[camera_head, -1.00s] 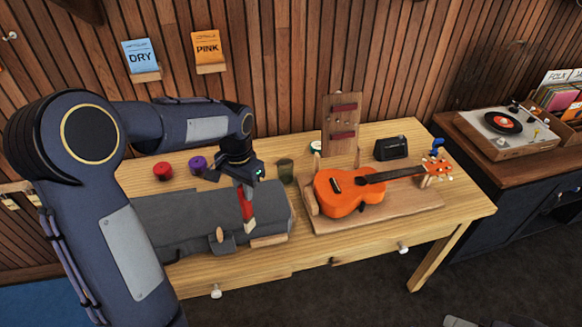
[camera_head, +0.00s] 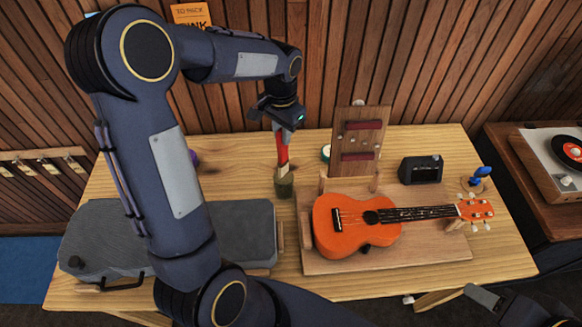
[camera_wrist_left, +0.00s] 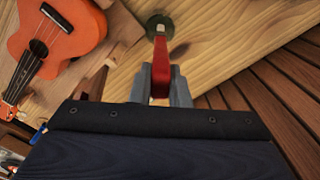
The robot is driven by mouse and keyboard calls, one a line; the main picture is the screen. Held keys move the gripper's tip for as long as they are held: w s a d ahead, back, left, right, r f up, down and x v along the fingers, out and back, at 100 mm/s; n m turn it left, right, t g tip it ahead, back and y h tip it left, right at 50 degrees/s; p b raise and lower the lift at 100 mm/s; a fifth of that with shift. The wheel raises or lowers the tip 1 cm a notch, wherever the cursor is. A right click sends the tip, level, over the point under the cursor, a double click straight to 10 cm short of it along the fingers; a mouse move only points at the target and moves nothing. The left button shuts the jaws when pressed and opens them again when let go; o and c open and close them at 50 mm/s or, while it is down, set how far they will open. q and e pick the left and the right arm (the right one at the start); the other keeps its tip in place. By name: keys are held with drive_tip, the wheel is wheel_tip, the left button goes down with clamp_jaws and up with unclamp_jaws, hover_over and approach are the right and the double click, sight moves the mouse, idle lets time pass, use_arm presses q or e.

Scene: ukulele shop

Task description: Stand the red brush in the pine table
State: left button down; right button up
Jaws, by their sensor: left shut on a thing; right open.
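The red brush (camera_head: 282,148) is upright between the fingers of my left gripper (camera_head: 284,124), which is shut on it. Its pale lower end is at the mouth of a small dark green cup (camera_head: 284,188) on the pine table (camera_head: 235,178); I cannot tell how far inside it reaches. In the left wrist view the brush (camera_wrist_left: 161,68) runs from the left fingers (camera_wrist_left: 160,88) to the cup's round rim (camera_wrist_left: 160,22). My right gripper (camera_head: 522,308) is open and empty at the lower right, partly cut off by the frame edge.
An orange ukulele (camera_head: 350,238) rests on a wooden board (camera_head: 420,250) right of the cup. An upright wooden panel (camera_head: 361,130) and a black box (camera_head: 420,169) stand behind it. A grey case (camera_head: 245,235) lies at the left. A record player (camera_head: 535,160) is far right.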

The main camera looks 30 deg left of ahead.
sight(283, 157)
use_arm(q)
drive_tip(key=f+b, duration=0.3)
drive_tip(key=f, duration=0.2)
drive_tip(key=shift+s+f, duration=0.15)
drive_tip(key=shift+s, duration=0.05)
drive_tip(key=shift+w+f+b, duration=0.1)
drive_tip(key=shift+f+b, duration=0.3)
drive_tip(key=shift+f, duration=0.3)
drive_tip(key=shift+f+b, duration=1.15)
drive_tip(key=shift+f, duration=0.35)
drive_tip(key=c, duration=1.4)
unclamp_jaws()
drive_tip(key=shift+o, duration=0.2)
drive_tip(key=shift+r, duration=0.15)
